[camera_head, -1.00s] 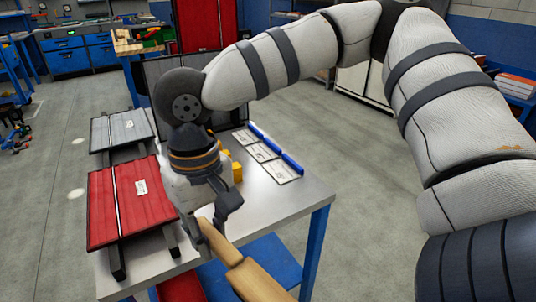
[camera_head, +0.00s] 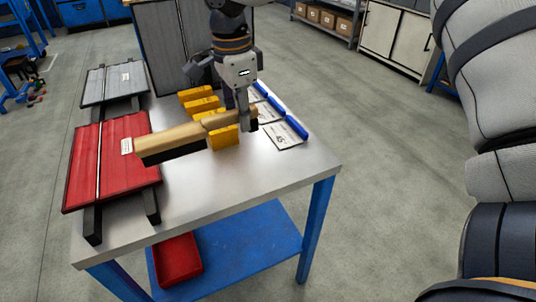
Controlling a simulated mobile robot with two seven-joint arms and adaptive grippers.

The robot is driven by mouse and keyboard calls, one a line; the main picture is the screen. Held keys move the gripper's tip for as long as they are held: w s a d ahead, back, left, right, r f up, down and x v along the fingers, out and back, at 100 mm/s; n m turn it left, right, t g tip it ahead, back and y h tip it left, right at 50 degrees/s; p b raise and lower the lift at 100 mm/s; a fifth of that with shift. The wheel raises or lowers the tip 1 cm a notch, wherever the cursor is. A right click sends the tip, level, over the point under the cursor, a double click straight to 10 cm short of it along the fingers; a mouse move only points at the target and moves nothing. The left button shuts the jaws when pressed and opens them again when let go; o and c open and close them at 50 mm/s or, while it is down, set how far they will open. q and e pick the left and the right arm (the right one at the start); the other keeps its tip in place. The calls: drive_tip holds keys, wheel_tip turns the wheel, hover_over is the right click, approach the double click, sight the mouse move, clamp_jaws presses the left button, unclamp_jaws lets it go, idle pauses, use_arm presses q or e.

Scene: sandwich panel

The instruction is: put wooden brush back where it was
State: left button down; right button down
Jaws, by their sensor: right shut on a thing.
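The wooden brush (camera_head: 180,136) has a pale wood body and a dark bristle strip underneath. It lies across the view, its head toward the left near the red panel and its handle toward the right. My right gripper (camera_head: 246,119) comes down from above and is shut on the handle. The brush appears to be above the metal table (camera_head: 245,172); the exact gap cannot be told. Part of the handle is hidden by the gripper. My left gripper is not in view.
A red panel (camera_head: 88,168) and a grey panel (camera_head: 115,84) rest on dark supports at the left. Yellow blocks (camera_head: 224,138) stand close behind and beside the brush. White cards (camera_head: 283,136) with blue bars lie to the right. The front tabletop is bare. A red tray (camera_head: 177,259) sits on the lower shelf.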

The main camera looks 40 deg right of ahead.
drive_tip(key=s+d+f, duration=0.1)
drive_tip(key=d+f, duration=0.1)
drive_tip(key=f, duration=0.1)
drive_tip(key=s+d+f, duration=0.1)
drive_tip(key=d+f, duration=0.2)
drive_tip(key=s+d+f, duration=0.1)
drive_tip(key=d+f, duration=0.2)
drive_tip(key=f, duration=0.1)
drive_tip(key=shift+s+d, duration=0.1)
drive_tip(key=shift+s, duration=0.2)
drive_tip(key=shift+f, duration=0.3)
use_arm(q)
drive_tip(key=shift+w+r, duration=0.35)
use_arm(e)
drive_tip(key=c, duration=1.4)
unclamp_jaws()
drive_tip(key=shift+c, duration=0.2)
